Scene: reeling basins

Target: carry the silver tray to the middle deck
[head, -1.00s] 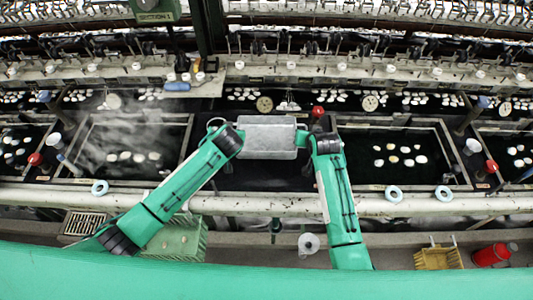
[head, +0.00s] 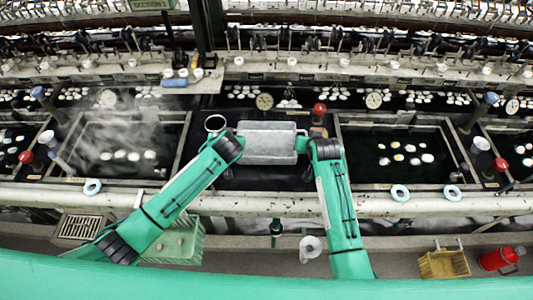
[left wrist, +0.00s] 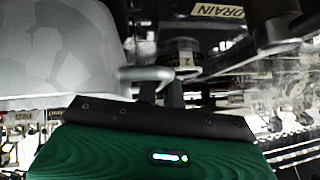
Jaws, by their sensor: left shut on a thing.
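The silver tray (head: 268,155) is held level between my two arms in the head view, above the dark middle deck (head: 265,182) between two basins. My left gripper (head: 238,135) is shut at the tray's left end. In the left wrist view, the tray's pale side (left wrist: 60,50) fills the upper left, and a grey handle bar (left wrist: 146,73) shows at my left gripper's jaws. My right gripper (head: 308,145) is at the tray's right end. Its fingers are hidden by my wrist, so its grip cannot be made out. The gap under the tray cannot be judged.
A steaming basin (head: 78,150) is at left and another basin (head: 446,150) at right, both with pale cocoons. A pale-rimmed round thing (head: 215,115) stands beside my left gripper. A red-topped item (head: 319,109) is behind my right gripper. A pale rail (head: 290,204) runs in front.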

